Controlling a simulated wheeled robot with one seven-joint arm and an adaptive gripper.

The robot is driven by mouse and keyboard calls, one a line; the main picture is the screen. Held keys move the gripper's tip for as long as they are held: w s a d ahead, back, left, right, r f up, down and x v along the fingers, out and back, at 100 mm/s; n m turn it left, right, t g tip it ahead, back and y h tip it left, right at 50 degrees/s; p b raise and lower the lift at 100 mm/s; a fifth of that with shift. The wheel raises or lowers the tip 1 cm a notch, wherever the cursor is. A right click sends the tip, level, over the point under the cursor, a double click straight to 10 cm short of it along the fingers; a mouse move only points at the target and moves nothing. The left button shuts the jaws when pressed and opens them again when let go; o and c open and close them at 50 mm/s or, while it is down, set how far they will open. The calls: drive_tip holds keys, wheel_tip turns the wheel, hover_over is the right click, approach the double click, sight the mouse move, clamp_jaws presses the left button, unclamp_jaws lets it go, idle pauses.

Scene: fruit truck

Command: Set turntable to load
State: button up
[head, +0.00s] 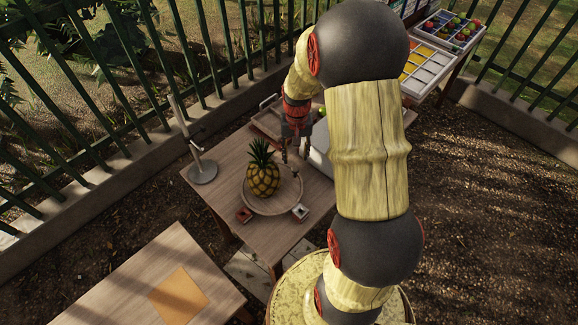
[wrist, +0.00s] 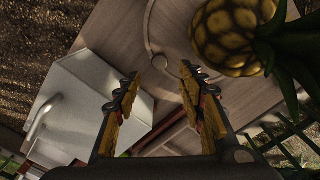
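The turntable (head: 289,189) is a round wooden disc on a small wooden table. A pineapple (head: 263,179) stands upright on it. In the wrist view the pineapple (wrist: 225,42) is at the upper right and part of the disc (wrist: 172,22) shows beside it. My gripper (head: 293,152) is behind and right of the pineapple, near the disc's far edge. In the wrist view my gripper (wrist: 161,72) is open and empty. A red block (head: 244,215) and a white block (head: 300,212) sit at the disc's near edge.
A metal stand (head: 203,170) is on the table's left. A white box with a handle (wrist: 75,112) lies left of the fingers in the wrist view. A green fence (head: 190,60) runs behind; fruit trays (head: 452,30) are at the back right.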

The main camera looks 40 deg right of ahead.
sight(295, 169)
wheel_tip(295, 169, down, 7)
drive_tip(key=shift+f+b, duration=0.2)
drive_tip(key=shift+b, duration=0.35)
drive_tip(key=shift+c, duration=0.3)
clamp_jaws()
idle(0.5)
